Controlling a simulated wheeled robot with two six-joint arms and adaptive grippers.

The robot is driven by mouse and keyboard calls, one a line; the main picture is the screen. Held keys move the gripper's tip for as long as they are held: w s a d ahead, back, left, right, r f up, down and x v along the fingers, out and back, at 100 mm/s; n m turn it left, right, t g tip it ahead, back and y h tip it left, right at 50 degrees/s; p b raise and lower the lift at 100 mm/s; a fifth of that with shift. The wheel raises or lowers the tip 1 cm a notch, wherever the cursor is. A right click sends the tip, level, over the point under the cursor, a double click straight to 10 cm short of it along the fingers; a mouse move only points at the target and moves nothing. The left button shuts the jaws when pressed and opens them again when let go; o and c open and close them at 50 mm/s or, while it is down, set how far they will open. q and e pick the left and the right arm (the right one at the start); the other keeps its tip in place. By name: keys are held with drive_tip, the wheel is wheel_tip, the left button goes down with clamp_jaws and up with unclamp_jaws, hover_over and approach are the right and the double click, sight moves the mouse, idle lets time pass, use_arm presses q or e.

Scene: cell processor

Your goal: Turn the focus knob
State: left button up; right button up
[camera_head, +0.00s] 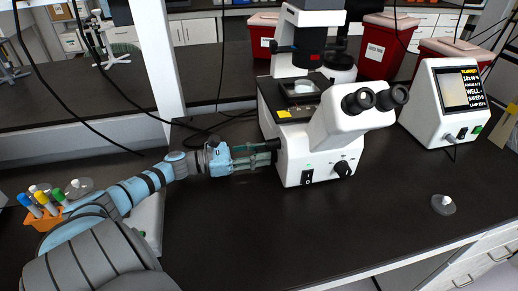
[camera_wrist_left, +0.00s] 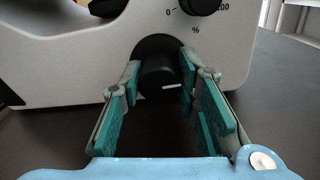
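The focus knob (camera_wrist_left: 160,82) is a round black knob on the white microscope's side, with a short pale mark on its face. My left gripper (camera_wrist_left: 160,88) has its teal-padded fingers on either side of the knob. The fingertips are very close to its left and right edges, and I cannot tell whether they press on it. In the head view, my left gripper (camera_head: 268,155) reaches the left side of the microscope (camera_head: 315,145), and its fingers largely hide the knob. My right gripper is not in view.
A white device with a screen (camera_head: 460,90) stands to the right. Red bins (camera_head: 386,45) are behind the microscope. An orange rack with coloured tubes (camera_head: 44,217) sits at the left. The black bench front is clear except for a small grey disc (camera_head: 443,205).

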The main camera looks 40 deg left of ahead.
use_arm(q)
drive_tip(key=o, duration=0.4)
drive_tip(key=shift+o, duration=0.2)
drive_tip(key=v, duration=1.2)
